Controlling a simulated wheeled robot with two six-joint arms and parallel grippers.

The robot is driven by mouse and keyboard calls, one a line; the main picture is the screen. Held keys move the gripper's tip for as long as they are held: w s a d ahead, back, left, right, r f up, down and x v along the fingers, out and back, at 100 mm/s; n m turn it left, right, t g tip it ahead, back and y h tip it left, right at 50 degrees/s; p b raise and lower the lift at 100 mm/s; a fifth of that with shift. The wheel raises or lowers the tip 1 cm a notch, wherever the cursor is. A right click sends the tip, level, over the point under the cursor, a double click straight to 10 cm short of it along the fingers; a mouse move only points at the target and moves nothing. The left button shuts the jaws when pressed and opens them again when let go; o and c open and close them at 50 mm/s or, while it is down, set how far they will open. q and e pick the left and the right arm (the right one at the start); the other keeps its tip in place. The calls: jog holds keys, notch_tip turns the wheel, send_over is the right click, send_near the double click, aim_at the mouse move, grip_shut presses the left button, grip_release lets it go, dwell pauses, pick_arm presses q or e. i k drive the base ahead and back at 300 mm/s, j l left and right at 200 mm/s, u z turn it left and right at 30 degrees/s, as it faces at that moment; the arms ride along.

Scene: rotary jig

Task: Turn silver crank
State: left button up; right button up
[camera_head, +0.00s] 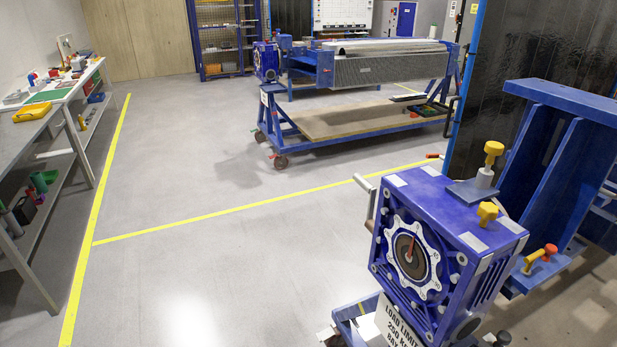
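The silver crank (364,184) shows as a pale grey handle on the left side of a blue gearbox (440,215) at the right of the head view. Its grip points up and to the left, and its lower part runs down behind the gearbox edge. The gearbox front carries a white scalloped ring with a dark dial (411,250) and a red pointer. Neither of my grippers shows in this view.
A blue jig frame (560,150) and a dark panel stand right of the gearbox. A wheeled blue cart (350,120) stands at the back. Workbenches (30,130) line the left. The grey floor with yellow lines is clear in the middle.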

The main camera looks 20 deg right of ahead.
aim_at(371, 190)
jog(key=i+j, duration=0.15)
jog(key=i, duration=0.4)
jog(key=i+j, duration=0.2)
jog(key=i, duration=0.3)
jog(key=i+j, duration=0.15)
jog(key=i, duration=0.4)
jog(key=i+z, duration=0.2)
jog(key=i, duration=0.6)
jog(key=i+j+z, duration=0.2)
jog(key=i, duration=0.6)
jog(key=i+z, duration=0.3)
jog(key=z, duration=0.15)
jog(key=i+z, duration=0.4)
jog(key=i+j+z, duration=0.15)
jog(key=z, duration=0.3)
jog(key=i+j+z, duration=0.25)
jog(key=z, duration=0.2)
jog(key=i+j+z, duration=0.1)
jog(key=i+z, duration=0.15)
jog(key=z, duration=0.2)
jog(key=i+j+z, duration=0.2)
jog(key=z, duration=0.25)
jog(key=i+j+z, duration=0.15)
jog(key=z, duration=0.3)
jog(key=i+j+z, duration=0.1)
jog(key=j+z, duration=0.35)
